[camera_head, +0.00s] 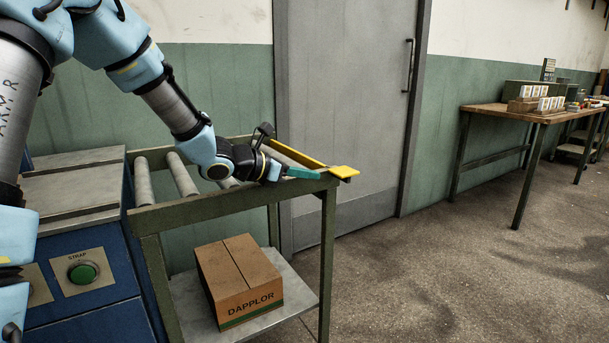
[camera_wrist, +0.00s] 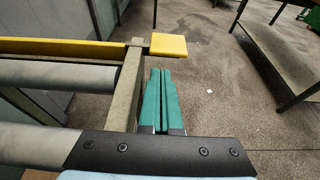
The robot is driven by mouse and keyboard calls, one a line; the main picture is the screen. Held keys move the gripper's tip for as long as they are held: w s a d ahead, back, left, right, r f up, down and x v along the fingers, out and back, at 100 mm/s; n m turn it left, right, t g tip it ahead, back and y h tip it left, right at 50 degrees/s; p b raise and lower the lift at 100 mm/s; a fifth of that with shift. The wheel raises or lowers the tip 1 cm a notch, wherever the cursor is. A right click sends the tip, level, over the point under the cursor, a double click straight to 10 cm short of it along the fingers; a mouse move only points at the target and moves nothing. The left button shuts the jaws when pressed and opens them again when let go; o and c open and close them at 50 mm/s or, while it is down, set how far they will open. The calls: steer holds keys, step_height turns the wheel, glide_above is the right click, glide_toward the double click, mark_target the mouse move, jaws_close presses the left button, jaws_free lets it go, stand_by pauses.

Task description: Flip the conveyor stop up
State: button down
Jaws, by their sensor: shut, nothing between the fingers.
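The conveyor stop appears to be the yellow bar (camera_head: 297,153) with a flat yellow tab (camera_head: 343,171) at the end of the roller conveyor (camera_head: 230,202). The bar lies low and roughly level. In the wrist view, the bar (camera_wrist: 60,47) runs along the left, and the tab (camera_wrist: 168,45) sticks out past the frame's end rail. My gripper (camera_head: 318,173) has teal fingers, pressed together and empty. In the wrist view the fingertips (camera_wrist: 161,72) are just short of the tab, outside the end rail. I cannot tell whether they touch it or lie below it.
A cardboard box (camera_head: 240,283) sits on the lower shelf under the conveyor. A blue cabinet (camera_head: 90,318) with a green button (camera_head: 83,273) stands at left. A grey door (camera_head: 350,100) is behind. A workbench (camera_head: 490,108) stands far right; the floor between is clear.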

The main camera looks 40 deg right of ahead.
mark_target(328, 177)
steer(key=x, duration=0.6)
steer(key=shift+d+f, duration=0.15)
step_height(328, 177, up, 6)
steer(key=shift+f+p, duration=0.1)
steer(key=shift+p, duration=1.05)
